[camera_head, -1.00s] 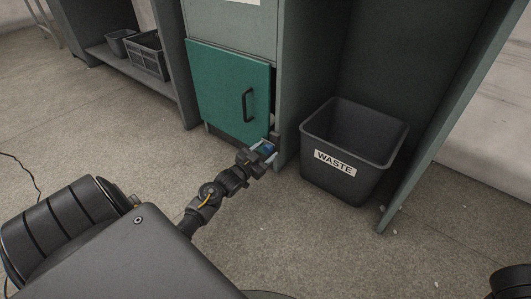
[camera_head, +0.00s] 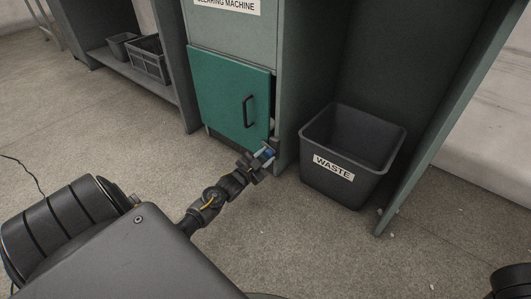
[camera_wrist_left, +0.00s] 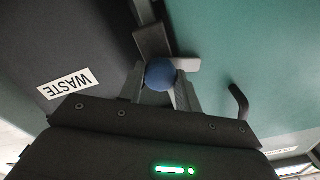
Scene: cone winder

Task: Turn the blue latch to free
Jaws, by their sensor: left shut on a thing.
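The blue latch (camera_head: 268,153) is at the lower right corner of the green door (camera_head: 232,93), beside the cabinet's edge. In the left wrist view its round blue knob (camera_wrist_left: 160,74) sits between the fingers of my left gripper (camera_wrist_left: 163,88), with a grey latch piece behind it. My left gripper (camera_head: 262,158) is shut on the blue knob. The door has a black handle (camera_head: 247,111) and stands slightly out from the frame at its right edge. My right gripper does not show.
A dark waste bin (camera_head: 352,155) stands on the floor just right of the latch, and a green-grey panel (camera_head: 446,130) stands beyond it. A shelf with a grey crate (camera_head: 149,58) and a small bin (camera_head: 123,45) is at upper left.

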